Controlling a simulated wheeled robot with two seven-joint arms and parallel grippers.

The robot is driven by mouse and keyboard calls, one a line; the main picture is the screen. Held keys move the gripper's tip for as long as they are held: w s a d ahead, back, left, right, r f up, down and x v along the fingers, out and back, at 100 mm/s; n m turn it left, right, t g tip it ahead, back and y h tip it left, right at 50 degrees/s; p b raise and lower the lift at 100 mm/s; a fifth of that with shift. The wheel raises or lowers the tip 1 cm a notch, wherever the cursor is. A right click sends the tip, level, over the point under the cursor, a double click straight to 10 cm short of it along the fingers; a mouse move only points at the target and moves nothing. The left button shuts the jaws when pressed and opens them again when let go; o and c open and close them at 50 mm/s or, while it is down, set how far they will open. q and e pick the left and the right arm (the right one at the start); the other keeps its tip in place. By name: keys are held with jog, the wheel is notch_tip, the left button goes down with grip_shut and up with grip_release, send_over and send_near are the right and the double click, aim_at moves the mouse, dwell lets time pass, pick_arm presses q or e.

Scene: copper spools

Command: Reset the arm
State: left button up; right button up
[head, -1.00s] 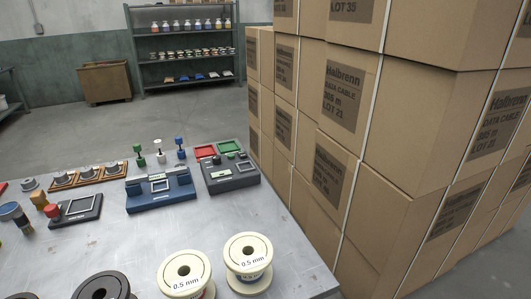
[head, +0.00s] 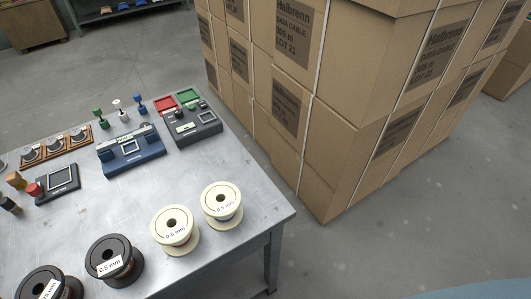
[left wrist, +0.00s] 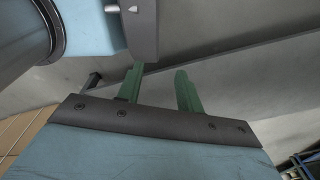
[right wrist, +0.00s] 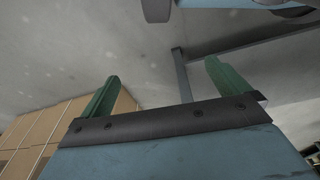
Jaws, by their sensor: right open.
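My left gripper (left wrist: 158,90) shows in the left wrist view with its two green fingers apart and nothing between them. My right gripper (right wrist: 160,88) shows in the right wrist view with its fingers wide apart and empty. Neither gripper is in the head view. In the head view, two cream spools (head: 174,231) and (head: 222,206) labelled 0.5 mm stand on the metal table (head: 225,265) near its right edge. Two black spools (head: 114,261) and (head: 50,287) stand to their left, the last one cut by the frame.
A blue device (head: 130,150), a dark device with red and green trays (head: 192,127) and a small black device (head: 58,184) stand on the table. Stacked cardboard boxes (head: 340,130) rise beyond the table's right side. Grey floor (head: 420,240) is open at the right.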

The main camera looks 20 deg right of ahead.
pick_arm(q)
jog(key=r+p, duration=0.1)
jog(key=s+d+r+p, duration=0.1)
jog(key=r, duration=0.1)
jog(key=r+p, duration=0.1)
jog(key=p, duration=0.1)
jog(key=shift+s+d+r, duration=0.15)
jog(key=shift+d+r, duration=0.15)
jog(key=shift+d, duration=0.05)
pick_arm(e)
jog(key=s+d+f, duration=0.1)
jog(key=s, duration=0.8)
jog(key=shift+s+d+g, duration=0.3)
jog(key=shift+d+g, duration=0.1)
